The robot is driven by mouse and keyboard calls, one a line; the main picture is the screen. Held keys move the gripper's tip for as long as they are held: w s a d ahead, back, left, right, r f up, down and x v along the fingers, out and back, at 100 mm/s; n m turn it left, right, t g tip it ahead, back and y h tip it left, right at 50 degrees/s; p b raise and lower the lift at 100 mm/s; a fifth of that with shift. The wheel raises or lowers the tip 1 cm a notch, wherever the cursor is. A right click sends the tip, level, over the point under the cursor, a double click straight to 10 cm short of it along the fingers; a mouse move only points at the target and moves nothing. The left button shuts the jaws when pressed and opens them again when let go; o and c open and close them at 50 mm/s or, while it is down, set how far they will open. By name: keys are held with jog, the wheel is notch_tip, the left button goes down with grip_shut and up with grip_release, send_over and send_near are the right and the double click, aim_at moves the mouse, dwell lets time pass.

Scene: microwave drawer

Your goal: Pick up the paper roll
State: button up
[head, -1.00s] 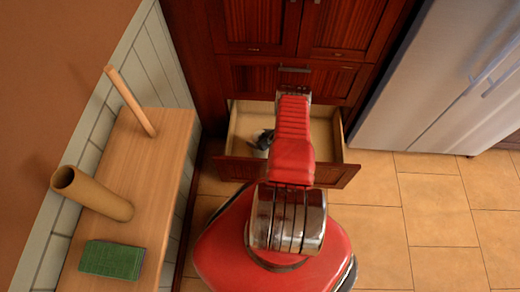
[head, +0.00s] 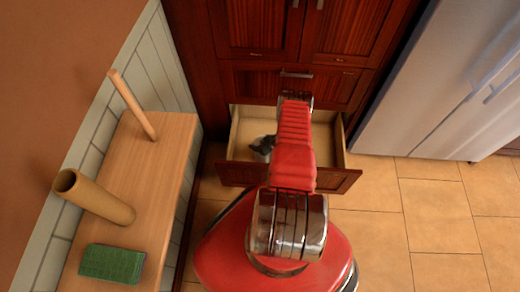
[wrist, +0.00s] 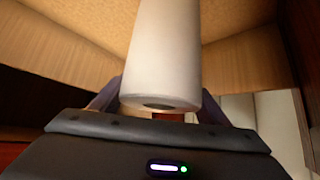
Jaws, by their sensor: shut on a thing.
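The paper roll (wrist: 165,50) is a white cylinder in the middle of the wrist view, with the dark hole of its core at the near end. My gripper (wrist: 160,98) is shut on it, one finger on each side. The fingertips are partly hidden behind the roll. The wooden walls of the open drawer (wrist: 240,55) surround the roll in this view. In the head view my red arm covers much of the drawer (head: 345,160). A small dark and pale shape shows inside it, too small to tell apart.
A wooden side table (head: 165,170) stands at the left against the wall. It holds a brown tube (head: 95,197), a thin wooden stick (head: 132,105) and a green book (head: 112,263). A fridge (head: 430,80) is at the right. Tiled floor (head: 420,220) is clear at right.

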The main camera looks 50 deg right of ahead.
jog(key=shift+r, duration=0.15)
jog(key=shift+r, duration=4.9)
jog(key=shift+s, duration=0.1)
